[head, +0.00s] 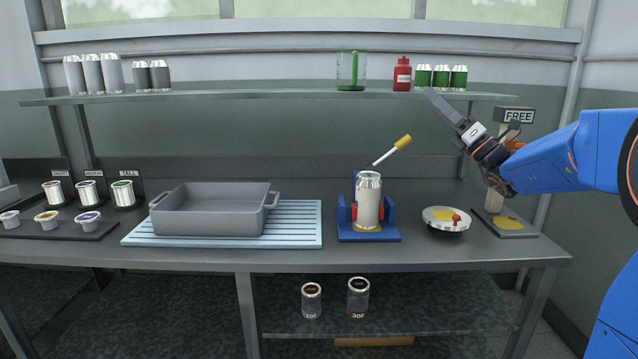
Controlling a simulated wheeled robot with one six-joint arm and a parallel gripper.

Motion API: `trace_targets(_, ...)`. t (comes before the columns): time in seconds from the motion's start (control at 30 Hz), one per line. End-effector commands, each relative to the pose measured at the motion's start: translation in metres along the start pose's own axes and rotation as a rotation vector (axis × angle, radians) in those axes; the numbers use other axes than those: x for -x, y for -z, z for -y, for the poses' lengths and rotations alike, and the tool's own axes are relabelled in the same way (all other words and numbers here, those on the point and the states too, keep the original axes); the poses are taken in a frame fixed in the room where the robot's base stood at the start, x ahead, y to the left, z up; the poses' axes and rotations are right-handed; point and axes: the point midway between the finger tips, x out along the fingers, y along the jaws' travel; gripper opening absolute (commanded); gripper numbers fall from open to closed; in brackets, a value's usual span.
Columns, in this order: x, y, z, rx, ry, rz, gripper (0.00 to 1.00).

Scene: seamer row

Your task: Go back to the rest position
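My blue arm reaches in from the right side of the head view. My gripper (445,108) is raised above the right part of the counter, with its fingers pointing up and to the left, just in front of the shelf's right end. The fingers overlap from this side, so the gap between them is hidden. I see no object held in it.
A silver-and-white can (368,204) stands upright in a blue holder (345,229) beside a yellow-handled lever (402,142). A round plate with a red knob (456,217) and a post with a FREE sign (518,115) stand to its right. A grey tray (212,217) sits left.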

Motion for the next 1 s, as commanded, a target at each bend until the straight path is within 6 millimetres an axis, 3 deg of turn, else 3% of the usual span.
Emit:
trace_targets(0.27,0.001,0.051,-0.046,0.131,-0.037,-0.19,0.39)
trace_targets(0.47,0.019,0.11,-0.097,0.303,-0.109,-0.411,0.39)
trace_targets(0.67,0.072,0.188,-0.159,0.579,-0.266,-0.714,0.39)
trace_targets(0.8,0.125,0.232,-0.193,0.784,-0.416,-0.912,0.39)
trace_targets(1.0,0.213,0.275,-0.226,1.083,-0.686,-1.164,0.39)
